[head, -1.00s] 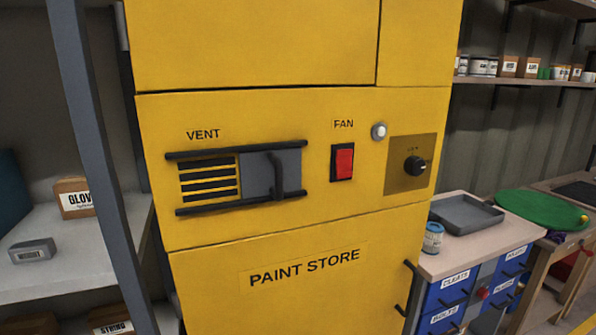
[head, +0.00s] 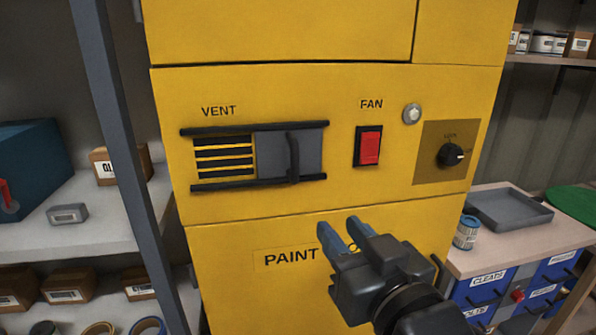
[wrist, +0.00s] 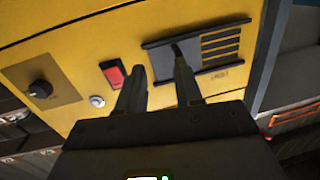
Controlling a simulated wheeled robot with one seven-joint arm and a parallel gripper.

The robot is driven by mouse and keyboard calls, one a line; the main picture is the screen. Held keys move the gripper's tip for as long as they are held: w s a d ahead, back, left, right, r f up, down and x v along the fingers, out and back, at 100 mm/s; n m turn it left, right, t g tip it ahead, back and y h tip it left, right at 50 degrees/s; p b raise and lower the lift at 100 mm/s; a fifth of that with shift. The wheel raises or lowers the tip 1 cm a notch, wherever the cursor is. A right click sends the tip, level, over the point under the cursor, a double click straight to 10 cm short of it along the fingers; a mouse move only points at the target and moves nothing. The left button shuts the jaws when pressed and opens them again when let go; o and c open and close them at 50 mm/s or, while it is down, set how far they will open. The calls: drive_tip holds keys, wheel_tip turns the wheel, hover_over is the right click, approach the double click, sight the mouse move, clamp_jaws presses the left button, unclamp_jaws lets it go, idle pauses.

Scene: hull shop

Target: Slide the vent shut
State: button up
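The vent (head: 225,157) is on the front of the yellow paint store cabinet, with its slats uncovered at the left. Its grey sliding panel (head: 268,155) sits at the right, between two dark horizontal rails, and carries a dark upright handle (head: 293,158). The slats (wrist: 221,41) and the panel (wrist: 193,53) also show, upside down, in the wrist view. My gripper (head: 344,236) is below and right of the vent in the head view, apart from the handle. Its two fingers (wrist: 159,88) are spread with nothing between them.
Right of the vent are a red fan switch (head: 369,146), a round white button (head: 412,113) and a dark lock knob (head: 451,155). A shelf post (head: 118,125) stands at the left. A workbench with a grey tray (head: 509,210) and a can (head: 467,232) is at the right.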

drive_tip(key=n+y, duration=0.1)
approach(296, 160)
drive_tip(key=x, duration=0.3)
drive_tip(key=shift+p+x, duration=0.65)
drive_tip(key=shift+x, duration=3.15)
drive_tip(key=shift+c, duration=0.5)
clamp_jaws()
